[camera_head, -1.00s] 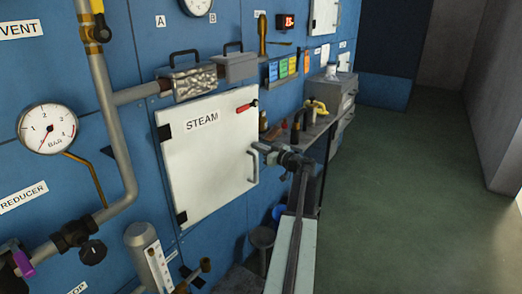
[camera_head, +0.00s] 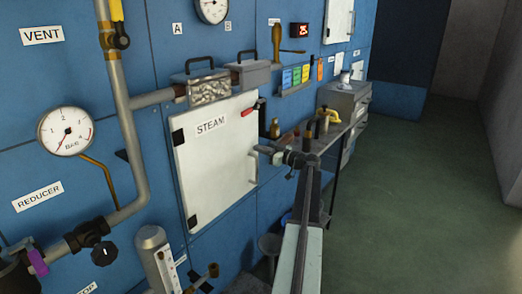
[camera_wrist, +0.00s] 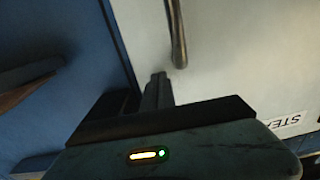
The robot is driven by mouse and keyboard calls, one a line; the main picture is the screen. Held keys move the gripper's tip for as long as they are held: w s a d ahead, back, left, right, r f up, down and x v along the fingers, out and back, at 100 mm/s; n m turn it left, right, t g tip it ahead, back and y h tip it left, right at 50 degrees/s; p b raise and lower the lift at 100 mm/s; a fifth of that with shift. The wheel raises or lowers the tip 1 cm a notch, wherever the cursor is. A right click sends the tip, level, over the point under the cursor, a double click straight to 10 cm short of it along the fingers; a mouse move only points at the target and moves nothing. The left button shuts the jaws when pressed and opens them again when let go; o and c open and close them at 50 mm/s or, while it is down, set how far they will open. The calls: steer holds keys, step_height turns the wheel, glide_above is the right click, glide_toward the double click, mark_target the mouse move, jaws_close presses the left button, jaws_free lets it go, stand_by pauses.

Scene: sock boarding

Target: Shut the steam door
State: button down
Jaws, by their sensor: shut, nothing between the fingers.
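The white steam door (camera_head: 212,175) is hinged at its left edge on the blue wall. Its free right edge is close to the wall; I cannot tell whether a narrow gap remains. A red lever (camera_head: 250,109) is at its upper right corner, and a grey bar handle (camera_head: 254,167) is near the right edge. My gripper (camera_head: 262,150) is shut and empty, beside the handle at the free edge. In the wrist view, my shut fingers (camera_wrist: 158,86) are in front of the door (camera_wrist: 230,60), next to the handle (camera_wrist: 177,35); contact is unclear.
A pipe with a pressure gauge (camera_head: 65,131) runs along the wall left of the door. A thermometer cylinder (camera_head: 157,255) stands below. A shelf with bottles (camera_head: 323,128) is right of the door, behind my arm. The green floor (camera_head: 420,210) at right is clear.

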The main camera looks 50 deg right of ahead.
steer(key=s, duration=1.3)
steer(key=shift+s, duration=0.2)
steer(key=shift+d, duration=0.1)
